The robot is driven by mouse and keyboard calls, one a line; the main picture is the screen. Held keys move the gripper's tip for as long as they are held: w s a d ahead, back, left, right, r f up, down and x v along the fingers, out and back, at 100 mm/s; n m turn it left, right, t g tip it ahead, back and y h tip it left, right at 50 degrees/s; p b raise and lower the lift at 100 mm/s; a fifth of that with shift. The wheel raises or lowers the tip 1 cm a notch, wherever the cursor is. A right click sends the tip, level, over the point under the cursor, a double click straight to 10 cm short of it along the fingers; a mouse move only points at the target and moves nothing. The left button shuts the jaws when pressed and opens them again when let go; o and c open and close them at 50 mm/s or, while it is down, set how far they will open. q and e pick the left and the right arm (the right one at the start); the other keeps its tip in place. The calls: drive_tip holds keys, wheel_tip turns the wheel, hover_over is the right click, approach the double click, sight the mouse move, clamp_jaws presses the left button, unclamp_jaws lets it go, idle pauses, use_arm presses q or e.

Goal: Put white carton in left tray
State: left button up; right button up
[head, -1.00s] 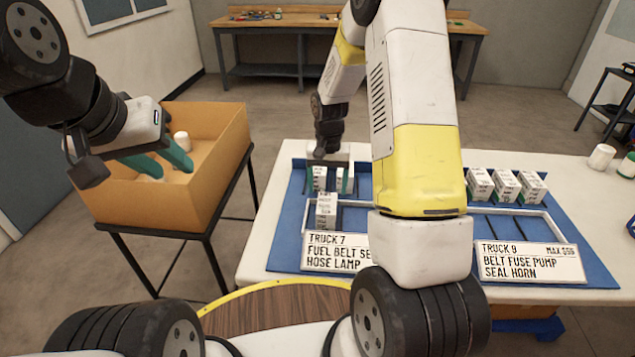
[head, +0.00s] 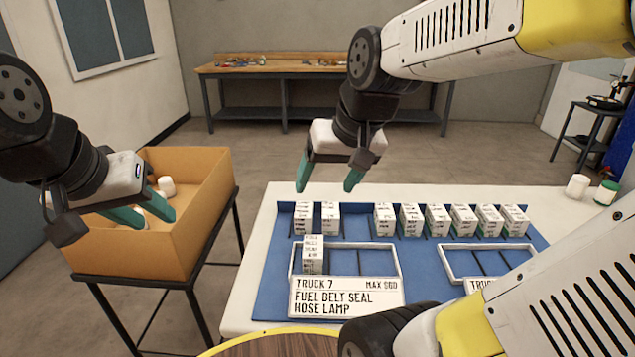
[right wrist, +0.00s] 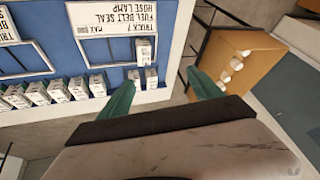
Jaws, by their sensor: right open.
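White cartons with dark print stand in a row on the blue mat: two (head: 303,217) (head: 331,217) at the left and several (head: 437,219) further right. The left tray (head: 399,268), labelled TRUCK 7, is white-rimmed with compartments. One white carton (head: 313,254) stands upright in its left compartment. My right gripper (head: 326,186) is open and empty, above and behind the row's left end. In the right wrist view its fingers (right wrist: 163,88) are apart, with cartons (right wrist: 151,78) beyond them. My left gripper (head: 156,218) is open over the cardboard box.
The cardboard box (head: 200,214), holding a few white items, stands on a dark stand left of the table. A second tray (head: 447,267) is at the right, partly hidden by my right arm. White and green-lidded containers (head: 606,192) stand at the table's far right.

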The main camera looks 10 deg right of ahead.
drive_tip(key=shift+n+t, duration=0.4)
drive_tip(key=shift+t, duration=0.2)
drive_tip(key=s, duration=0.3)
drive_tip(key=s+r, duration=0.1)
drive_tip(key=s, duration=0.1)
drive_tip(key=shift+a, duration=0.25)
